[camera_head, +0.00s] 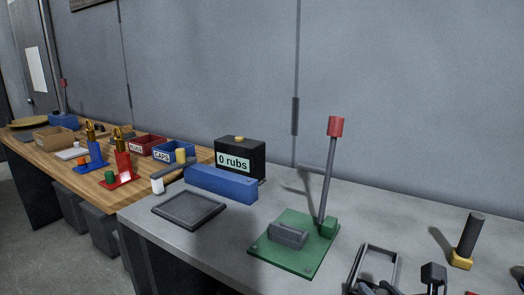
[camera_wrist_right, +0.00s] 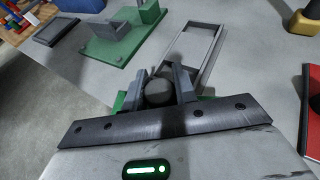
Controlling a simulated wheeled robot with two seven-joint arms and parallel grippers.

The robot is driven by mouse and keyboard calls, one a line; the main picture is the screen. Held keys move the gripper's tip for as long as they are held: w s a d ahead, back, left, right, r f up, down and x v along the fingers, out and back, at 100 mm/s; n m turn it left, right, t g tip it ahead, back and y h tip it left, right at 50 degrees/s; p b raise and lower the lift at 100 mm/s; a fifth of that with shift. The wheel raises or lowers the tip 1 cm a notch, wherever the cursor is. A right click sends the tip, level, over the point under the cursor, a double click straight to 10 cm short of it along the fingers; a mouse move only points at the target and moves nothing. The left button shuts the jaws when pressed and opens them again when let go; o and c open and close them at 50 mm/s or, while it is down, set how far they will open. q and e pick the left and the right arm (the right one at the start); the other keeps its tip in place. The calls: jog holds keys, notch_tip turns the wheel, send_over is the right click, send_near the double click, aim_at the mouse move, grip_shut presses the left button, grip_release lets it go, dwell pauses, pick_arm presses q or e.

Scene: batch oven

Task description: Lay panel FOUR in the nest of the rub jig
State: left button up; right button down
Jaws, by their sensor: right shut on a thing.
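My right gripper (camera_wrist_right: 160,86) shows close up in the wrist view, its two grey fingers closed on a dark grey rounded piece (camera_wrist_right: 158,93). Most of that piece is hidden, and I cannot read a label on it. In the head view only dark parts at the bottom edge, right of centre, show near this gripper. A green base plate (camera_head: 268,259) carries a grey block (camera_head: 289,235) and a leaning lever with a red top (camera_head: 335,127). A black counter box (camera_head: 252,160) reads "0 rubs". I cannot make out the number FOUR anywhere. My left gripper is not in view.
A shallow dark tray (camera_head: 188,222) lies near the grey bench's left end, before a blue block (camera_head: 220,184). A grey rectangular frame (camera_wrist_right: 213,40) lies near the right gripper. A dark cylinder in a yellow base (camera_head: 460,259) stands at the right. A wooden table (camera_head: 65,165) stands farther left.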

jog(key=shift+m+h, duration=0.3)
jog(key=s, duration=0.1)
jog(key=s+a, duration=0.1)
jog(key=s, duration=0.2)
jog(key=shift+s+a+f, duration=0.15)
jog(key=shift+f, duration=0.2)
jog(key=shift+s, duration=0.3)
jog(key=shift+w, duration=0.1)
